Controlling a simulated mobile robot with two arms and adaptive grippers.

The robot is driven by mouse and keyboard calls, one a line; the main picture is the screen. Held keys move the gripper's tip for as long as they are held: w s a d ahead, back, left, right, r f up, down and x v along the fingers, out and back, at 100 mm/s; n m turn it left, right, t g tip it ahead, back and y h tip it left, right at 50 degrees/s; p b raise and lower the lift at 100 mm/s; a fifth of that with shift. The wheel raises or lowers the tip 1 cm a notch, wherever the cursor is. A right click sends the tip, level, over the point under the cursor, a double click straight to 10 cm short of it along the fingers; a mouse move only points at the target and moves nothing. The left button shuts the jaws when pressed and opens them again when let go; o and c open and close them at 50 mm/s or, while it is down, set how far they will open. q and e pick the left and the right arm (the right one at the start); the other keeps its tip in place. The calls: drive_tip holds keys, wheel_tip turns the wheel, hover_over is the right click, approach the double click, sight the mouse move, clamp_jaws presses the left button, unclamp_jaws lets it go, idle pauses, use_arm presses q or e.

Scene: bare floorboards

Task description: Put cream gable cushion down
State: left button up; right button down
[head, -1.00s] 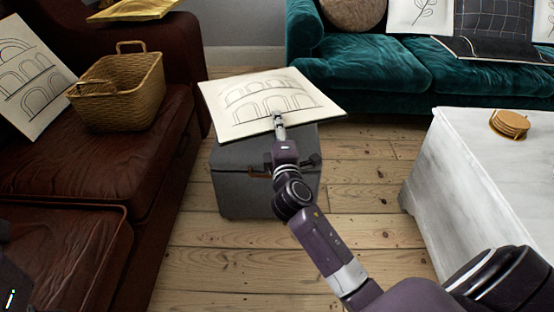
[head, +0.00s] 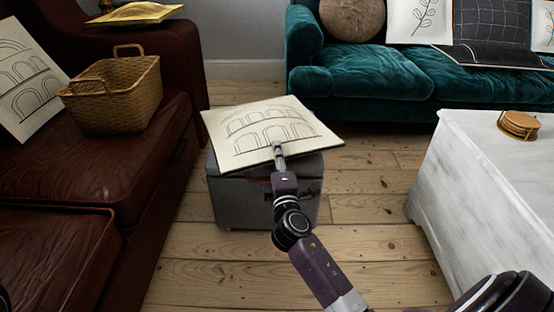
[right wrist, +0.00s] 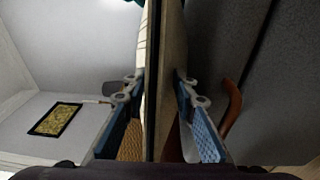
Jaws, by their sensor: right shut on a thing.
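The cream cushion (head: 262,122) has dark line-drawn arches on its face. It lies nearly flat, slightly tilted, over the grey ottoman (head: 238,203) and covers most of its top. I cannot tell whether it touches the ottoman. My right gripper (head: 279,152) is shut on the cushion's near edge. In the right wrist view the cushion (right wrist: 172,60) stands edge-on between the two blue-padded fingers (right wrist: 158,95), with the ottoman's dark side to the right. My left gripper is not in view.
A brown leather sofa (head: 150,185) at left holds a wicker basket (head: 115,95) and a similar arch-patterned cushion (head: 25,85). A teal sofa (head: 375,75) stands behind. A white table (head: 490,185) with coasters (head: 518,124) is at right. Floorboards (head: 375,215) between are clear.

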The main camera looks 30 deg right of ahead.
drive_tip(key=c, duration=1.8)
unclamp_jaws()
drive_tip(key=shift+f, duration=0.1)
